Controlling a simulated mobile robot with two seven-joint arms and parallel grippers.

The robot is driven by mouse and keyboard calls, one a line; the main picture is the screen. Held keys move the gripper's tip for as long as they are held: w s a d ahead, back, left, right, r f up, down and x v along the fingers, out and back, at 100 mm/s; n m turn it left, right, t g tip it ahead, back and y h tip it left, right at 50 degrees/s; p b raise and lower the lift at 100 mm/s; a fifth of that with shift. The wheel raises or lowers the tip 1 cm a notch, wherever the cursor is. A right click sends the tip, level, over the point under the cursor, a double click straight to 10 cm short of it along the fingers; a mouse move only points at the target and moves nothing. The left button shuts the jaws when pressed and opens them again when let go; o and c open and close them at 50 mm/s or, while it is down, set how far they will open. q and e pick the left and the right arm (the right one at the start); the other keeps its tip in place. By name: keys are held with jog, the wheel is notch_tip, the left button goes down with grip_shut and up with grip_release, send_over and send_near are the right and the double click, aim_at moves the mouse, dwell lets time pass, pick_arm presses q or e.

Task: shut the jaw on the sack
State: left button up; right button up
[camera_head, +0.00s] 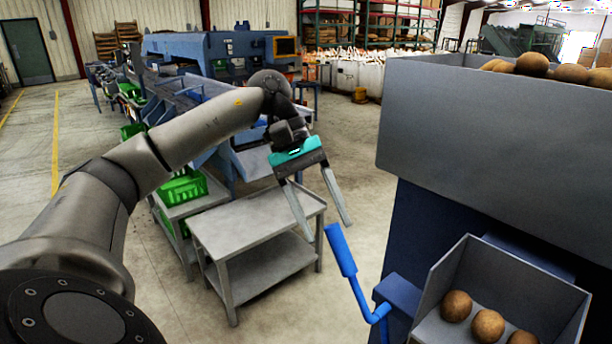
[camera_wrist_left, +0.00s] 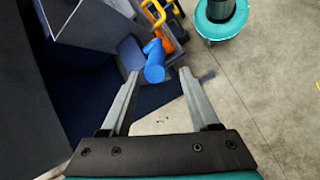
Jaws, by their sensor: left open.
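A lever with a blue handle (camera_head: 341,250) sticks up from the side of the dark blue machine (camera_head: 440,230). My left gripper (camera_head: 324,232) is open above the lever, its two fingers pointing down toward the top of the handle. In the left wrist view the handle (camera_wrist_left: 154,62) shows near the fingertips, closer to the left finger, with clear space to the right finger. The open gripper (camera_wrist_left: 160,74) holds nothing. I cannot make out a sack or a clamping jaw near the gripper. My right gripper is out of view.
A grey chute (camera_head: 570,300) holding several potatoes is close right of the lever, below a large grey hopper (camera_head: 480,125). A grey table (camera_head: 250,222) and green crates (camera_head: 183,188) stand behind my arm. Orange bars (camera_wrist_left: 168,38) show beyond the handle. Bare floor lies between table and machine.

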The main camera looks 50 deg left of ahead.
pick_arm(q)
jog(key=p+v, duration=0.1)
jog(key=v, duration=0.7)
jog(key=shift+r, duration=0.15)
jog(key=shift+a, duration=0.1)
